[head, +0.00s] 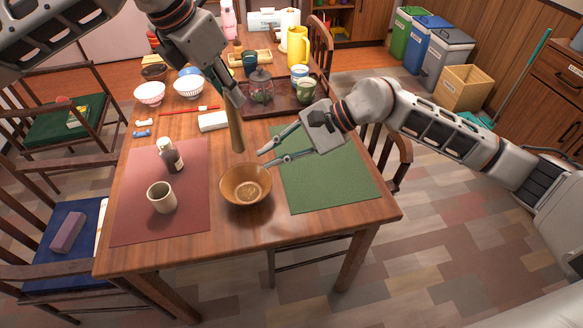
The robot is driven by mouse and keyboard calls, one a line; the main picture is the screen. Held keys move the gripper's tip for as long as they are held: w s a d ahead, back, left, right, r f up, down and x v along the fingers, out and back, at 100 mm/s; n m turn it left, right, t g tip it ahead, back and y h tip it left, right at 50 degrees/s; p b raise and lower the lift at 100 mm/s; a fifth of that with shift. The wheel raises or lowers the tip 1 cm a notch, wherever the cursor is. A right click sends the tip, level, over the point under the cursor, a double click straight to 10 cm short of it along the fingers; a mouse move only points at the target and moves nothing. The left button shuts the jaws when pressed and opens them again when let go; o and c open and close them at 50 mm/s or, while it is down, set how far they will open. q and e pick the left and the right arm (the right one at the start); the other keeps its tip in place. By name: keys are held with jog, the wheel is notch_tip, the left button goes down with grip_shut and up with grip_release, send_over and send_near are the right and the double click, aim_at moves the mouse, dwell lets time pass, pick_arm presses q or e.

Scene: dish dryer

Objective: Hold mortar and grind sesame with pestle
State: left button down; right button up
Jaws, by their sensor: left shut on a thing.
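The mortar (233,200), a brown bowl, stands upright on the wooden table between the red and green mats. A small pale patch, perhaps sesame, shows inside it. My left gripper (234,98) is shut on the wooden pestle (236,132). The pestle hangs nearly upright, its lower end above and a little left of the mortar, apart from it. My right gripper (266,158) comes in from the right, with its two fingers spread and nothing between them. Its fingertips are above and just right of the mortar, not touching it.
A grey-green cup (161,198) and a dark bottle (171,156) stand on the red mat (135,222). The green mat (330,190) is bare.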

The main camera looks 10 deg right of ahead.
aim_at(269, 190)
jog(key=s+d+f+n+g+h, duration=0.1)
jog(key=s+d+f+n+h, duration=0.15)
jog(key=d+f, duration=0.2)
jog(key=shift+m+h, duration=0.25)
jog(key=shift+h, duration=0.1)
jog(key=x, duration=1.2)
jog(key=shift+w+a+r, duration=0.15)
jog(key=shift+w+a, duration=0.05)
jog(key=shift+w, duration=0.05)
grip_shut()
pick_arm(q)
jog(key=shift+f, duration=7.4)
jog(key=shift+f, duration=0.6)
